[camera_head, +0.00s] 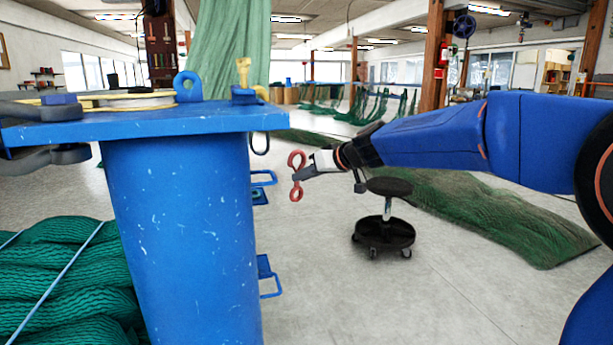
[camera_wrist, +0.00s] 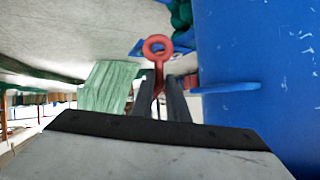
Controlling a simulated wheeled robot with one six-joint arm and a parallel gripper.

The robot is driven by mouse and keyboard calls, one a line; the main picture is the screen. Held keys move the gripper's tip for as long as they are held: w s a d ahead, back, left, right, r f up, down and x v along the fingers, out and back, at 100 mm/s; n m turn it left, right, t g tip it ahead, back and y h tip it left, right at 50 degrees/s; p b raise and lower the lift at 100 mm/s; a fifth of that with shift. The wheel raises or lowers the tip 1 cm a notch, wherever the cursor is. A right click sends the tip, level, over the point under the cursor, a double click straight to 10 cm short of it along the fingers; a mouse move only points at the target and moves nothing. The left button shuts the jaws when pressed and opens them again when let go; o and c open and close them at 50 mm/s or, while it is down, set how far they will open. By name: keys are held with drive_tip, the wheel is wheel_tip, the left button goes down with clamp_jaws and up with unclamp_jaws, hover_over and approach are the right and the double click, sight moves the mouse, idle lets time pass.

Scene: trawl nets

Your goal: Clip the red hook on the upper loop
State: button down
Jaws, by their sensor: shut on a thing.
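The red hook (camera_head: 296,161) is a double-eyed piece hanging upright in my gripper (camera_head: 301,174), which is shut on its middle. In the head view it is just right of the upper loop (camera_head: 272,178), a blue bracket on the side of the blue post (camera_head: 180,230), with a visible gap. The lower loop (camera_head: 277,285) sticks out further down. In the wrist view, the hook's round eye (camera_wrist: 157,38) shows beyond the fingers (camera_wrist: 167,100). A blue bracket (camera_wrist: 228,88) juts from the post at right; I cannot tell which loop it is.
A black wheeled stool (camera_head: 384,233) stands beyond my arm. Green nets lie at left (camera_head: 65,275) and right (camera_head: 490,210). The floor between post and stool is clear.

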drive_tip(key=shift+s+a, duration=1.7)
drive_tip(key=shift+a, duration=0.25)
drive_tip(key=shift+s+a, duration=0.25)
idle(0.7)
